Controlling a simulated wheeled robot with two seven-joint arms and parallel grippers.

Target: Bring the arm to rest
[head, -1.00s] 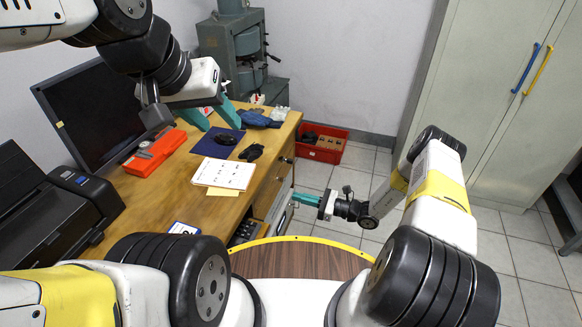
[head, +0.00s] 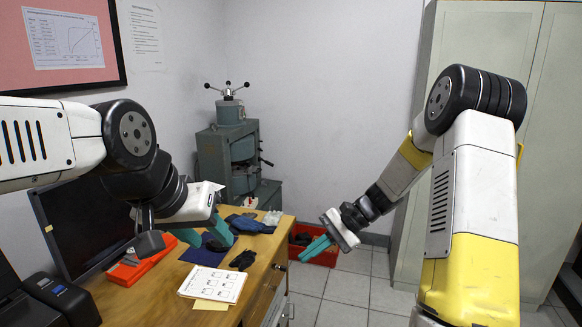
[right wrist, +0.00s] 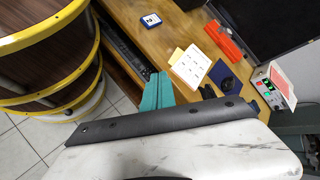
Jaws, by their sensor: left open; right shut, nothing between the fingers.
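My left gripper (head: 219,232) has teal fingers, is open, and hangs above the desk near the blue cloth and the red-orange case. My right gripper (head: 315,249) is shut with nothing between its teal fingers. It is raised in the air to the right of the desk, and in the head view its fingers overlap the red crate behind. In the right wrist view its fingers (right wrist: 157,91) show together, with the desk beyond them.
The desk (head: 150,300) carries a red-orange case (head: 128,271), papers (head: 213,283), a dark glove (head: 243,260) and a monitor (head: 85,225). A green machine (head: 230,150) stands behind. A red crate (head: 325,259) sits on the floor. Tall cabinets (head: 560,130) stand right. Tiled floor is clear between.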

